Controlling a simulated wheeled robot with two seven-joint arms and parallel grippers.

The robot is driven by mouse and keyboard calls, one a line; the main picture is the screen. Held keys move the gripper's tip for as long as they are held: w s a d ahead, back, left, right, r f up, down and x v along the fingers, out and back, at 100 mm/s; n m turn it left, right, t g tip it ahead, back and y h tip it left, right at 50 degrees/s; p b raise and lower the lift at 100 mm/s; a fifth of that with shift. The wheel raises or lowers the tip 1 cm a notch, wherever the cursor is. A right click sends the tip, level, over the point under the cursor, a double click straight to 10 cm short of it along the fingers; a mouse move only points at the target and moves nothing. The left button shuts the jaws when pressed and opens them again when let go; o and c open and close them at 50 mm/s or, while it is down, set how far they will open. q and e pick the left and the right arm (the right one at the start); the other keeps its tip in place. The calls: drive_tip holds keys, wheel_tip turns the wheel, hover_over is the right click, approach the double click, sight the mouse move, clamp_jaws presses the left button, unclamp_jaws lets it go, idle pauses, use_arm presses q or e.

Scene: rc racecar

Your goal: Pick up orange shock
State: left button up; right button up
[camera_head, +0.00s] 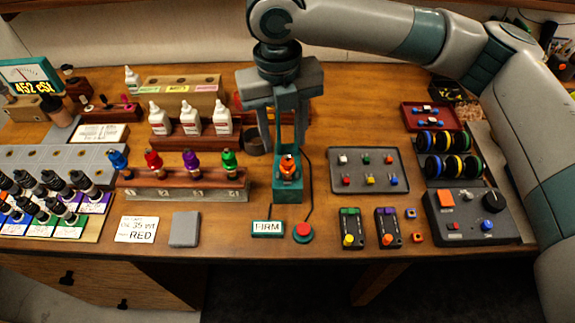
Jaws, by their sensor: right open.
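The orange shock (288,167) stands upright in a teal test fixture (288,191) near the middle of the table. My right gripper (284,143) points down from above, directly over the fixture, with its fingers spread apart. The fingers appear to be above the orange shock and to either side of the fixture's upright part. I cannot tell whether they touch anything. The gripper and fixture overlap in the picture, so the top of the fixture is partly hidden. My left gripper is out of view.
A rack (185,191) with blue, red, purple and green shocks stands left of the fixture. White bottles (190,118) stand behind it. A dark tray (369,171) of small parts lies to the right. A red button (303,232) and a FIRM sign (268,228) sit in front.

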sight(286, 157)
wheel_tip(286, 157, down, 4)
drive_tip(key=shift+d+p, duration=0.1)
drive_tip(key=shift+p, duration=0.45)
drive_tip(key=shift+f, duration=0.5)
drive_tip(key=shift+d+f+p, duration=0.1)
drive_tip(key=shift+f+p, duration=0.25)
drive_tip(key=shift+p, duration=0.15)
drive_tip(key=f+p, duration=0.1)
drive_tip(key=f, duration=0.1)
drive_tip(key=f+p, duration=0.1)
drive_tip(key=shift+w+d+f, duration=0.15)
drive_tip(key=shift+w+f, duration=0.05)
drive_tip(key=shift+f, duration=0.5)
drive_tip(key=shift+c, duration=0.7)
